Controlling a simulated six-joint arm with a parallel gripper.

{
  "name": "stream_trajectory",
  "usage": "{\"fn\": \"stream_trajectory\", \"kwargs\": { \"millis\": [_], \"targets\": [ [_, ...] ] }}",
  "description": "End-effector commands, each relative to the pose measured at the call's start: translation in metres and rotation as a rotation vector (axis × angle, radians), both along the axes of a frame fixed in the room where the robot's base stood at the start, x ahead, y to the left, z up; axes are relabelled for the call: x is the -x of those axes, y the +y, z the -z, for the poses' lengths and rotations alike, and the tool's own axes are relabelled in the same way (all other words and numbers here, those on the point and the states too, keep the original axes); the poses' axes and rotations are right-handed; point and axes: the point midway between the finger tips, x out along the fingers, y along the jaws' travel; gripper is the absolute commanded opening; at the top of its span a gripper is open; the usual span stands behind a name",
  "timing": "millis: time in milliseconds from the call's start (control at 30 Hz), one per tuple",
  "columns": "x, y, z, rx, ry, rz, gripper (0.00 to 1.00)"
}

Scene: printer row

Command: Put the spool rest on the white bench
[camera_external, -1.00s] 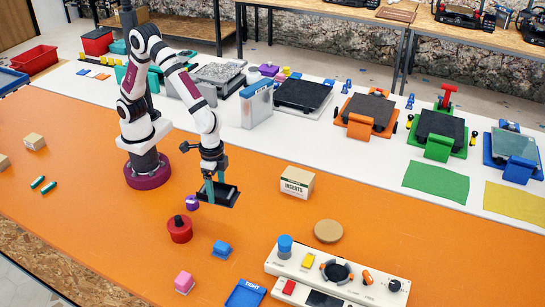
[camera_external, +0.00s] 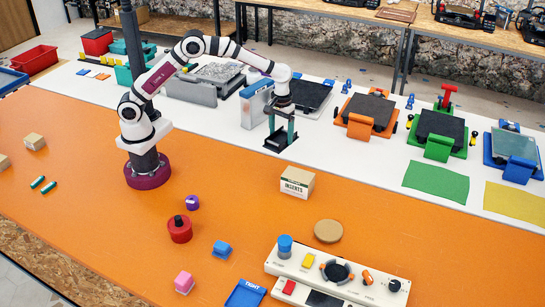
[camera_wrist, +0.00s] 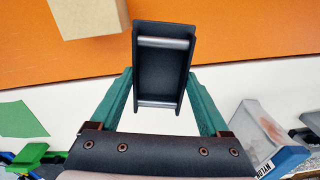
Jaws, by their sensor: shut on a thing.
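The spool rest is a small black tray with two metal rollers across it. My gripper (camera_external: 281,122) is shut on the spool rest (camera_external: 279,143), with its green fingers pointing down. In the wrist view the spool rest (camera_wrist: 160,88) sits between the two fingers (camera_wrist: 160,76), overlapping the orange surface and the white bench (camera_wrist: 80,98). In the outside view it is at the front edge of the white bench (camera_external: 345,158). I cannot tell whether its underside touches the bench.
The inserts box (camera_external: 297,182) stands on the orange table (camera_external: 100,240) near the spool rest. Bare white bench lies to the right.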

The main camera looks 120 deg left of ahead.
Motion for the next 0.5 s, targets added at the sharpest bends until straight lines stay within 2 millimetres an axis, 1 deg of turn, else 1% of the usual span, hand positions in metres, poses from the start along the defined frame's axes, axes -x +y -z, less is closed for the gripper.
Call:
{"fn": "stream_trajectory", "kwargs": {
  "millis": [33,100,200,267,367,500],
  "targets": [
    [0.006,0.021,0.001,-0.001,-0.001,-0.065,0.0],
    [0.013,0.043,0.001,-0.002,-0.001,-0.138,0.0],
    [0.02,0.062,0.001,-0.003,-0.001,-0.199,0.0],
    [0.024,0.071,0.004,-0.002,0.0,-0.216,0.0],
    [0.033,0.094,0.018,-0.002,0.001,-0.225,0.0],
    [0.046,0.135,0.045,-0.001,0.0,-0.222,0.0]
  ]
}}
